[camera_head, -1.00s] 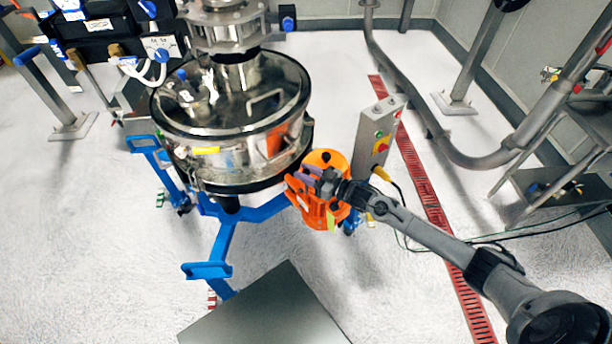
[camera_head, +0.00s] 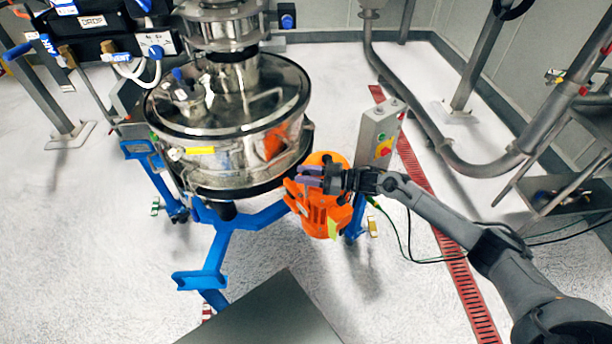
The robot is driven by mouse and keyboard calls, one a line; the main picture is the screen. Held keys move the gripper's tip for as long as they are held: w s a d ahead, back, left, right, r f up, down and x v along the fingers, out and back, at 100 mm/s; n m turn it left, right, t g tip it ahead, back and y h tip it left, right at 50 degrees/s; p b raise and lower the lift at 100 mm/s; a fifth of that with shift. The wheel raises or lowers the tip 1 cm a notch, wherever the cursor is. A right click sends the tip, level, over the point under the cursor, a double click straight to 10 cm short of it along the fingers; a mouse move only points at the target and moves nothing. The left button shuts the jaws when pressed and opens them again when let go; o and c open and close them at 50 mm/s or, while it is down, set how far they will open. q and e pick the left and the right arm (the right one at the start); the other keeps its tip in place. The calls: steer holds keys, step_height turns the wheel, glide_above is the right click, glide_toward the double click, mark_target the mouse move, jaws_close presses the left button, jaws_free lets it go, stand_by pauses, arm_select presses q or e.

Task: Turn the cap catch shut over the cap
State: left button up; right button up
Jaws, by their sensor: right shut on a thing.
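My right gripper (camera_head: 309,177), with purple fingertips, is at the upper left part of the orange motor unit (camera_head: 327,211) beside the sifter. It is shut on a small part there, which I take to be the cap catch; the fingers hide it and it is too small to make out. I cannot tell the cap apart from the orange unit or how far the catch is turned. My left gripper is not in view.
A grey control box (camera_head: 378,132) with coloured buttons stands just behind the right gripper. The sifter rests on a blue frame (camera_head: 211,260). A grey plate (camera_head: 265,315) lies at the front. Pipes and a stand line the right side. Pale floor is open at the left front.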

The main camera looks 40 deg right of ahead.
steer(key=o, duration=0.9)
steer(key=shift+o, duration=0.2)
steer(key=p+v, duration=0.1)
steer(key=v, duration=0.9)
steer(key=shift+s+d, duration=0.2)
steer(key=shift+s, duration=0.15)
